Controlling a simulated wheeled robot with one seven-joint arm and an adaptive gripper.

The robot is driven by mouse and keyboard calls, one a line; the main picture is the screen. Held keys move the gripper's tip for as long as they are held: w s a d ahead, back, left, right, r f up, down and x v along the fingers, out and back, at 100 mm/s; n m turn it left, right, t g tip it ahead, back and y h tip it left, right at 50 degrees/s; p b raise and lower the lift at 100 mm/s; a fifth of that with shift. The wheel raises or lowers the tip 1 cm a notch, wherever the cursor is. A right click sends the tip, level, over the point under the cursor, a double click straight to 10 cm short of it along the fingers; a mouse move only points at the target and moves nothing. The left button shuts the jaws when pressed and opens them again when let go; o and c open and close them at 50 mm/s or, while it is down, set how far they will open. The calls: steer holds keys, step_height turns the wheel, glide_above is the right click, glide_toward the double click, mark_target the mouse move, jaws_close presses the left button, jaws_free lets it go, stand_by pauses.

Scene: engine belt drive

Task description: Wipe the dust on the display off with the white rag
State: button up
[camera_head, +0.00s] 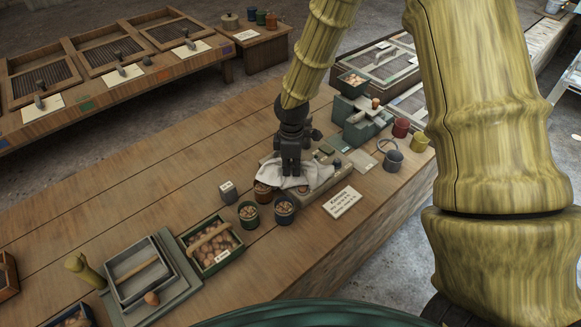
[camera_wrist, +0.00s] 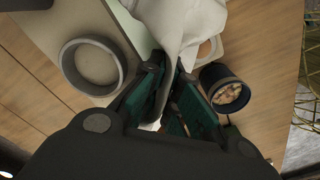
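The white rag (camera_head: 299,182) hangs in folds from my gripper (camera_head: 291,168) and drapes over a pale grey device (camera_head: 325,184) on the workbench. In the wrist view the rag (camera_wrist: 182,22) narrows to a pinch between the dark green fingers of my gripper (camera_wrist: 172,68), which look shut on it. I cannot make out the display or any dust; the rag and gripper cover part of the device. Whether the rag presses on the device is hard to tell.
A dark cup (camera_wrist: 226,88) with small contents stands close right of the fingers. A grey ring (camera_wrist: 93,66) is at left. Cups (camera_head: 249,214), a label card (camera_head: 342,202) and a green crate (camera_head: 210,245) stand nearby.

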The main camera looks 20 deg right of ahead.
steer(key=o, duration=1.5)
steer(key=shift+f, duration=0.1)
steer(key=shift+f, duration=0.5)
steer(key=shift+s, duration=0.2)
steer(key=c, duration=1.1)
steer(key=shift+w, duration=0.15)
jaws_close()
steer(key=shift+f, duration=0.35)
steer(key=shift+w+b, duration=0.1)
steer(key=shift+b, duration=0.75)
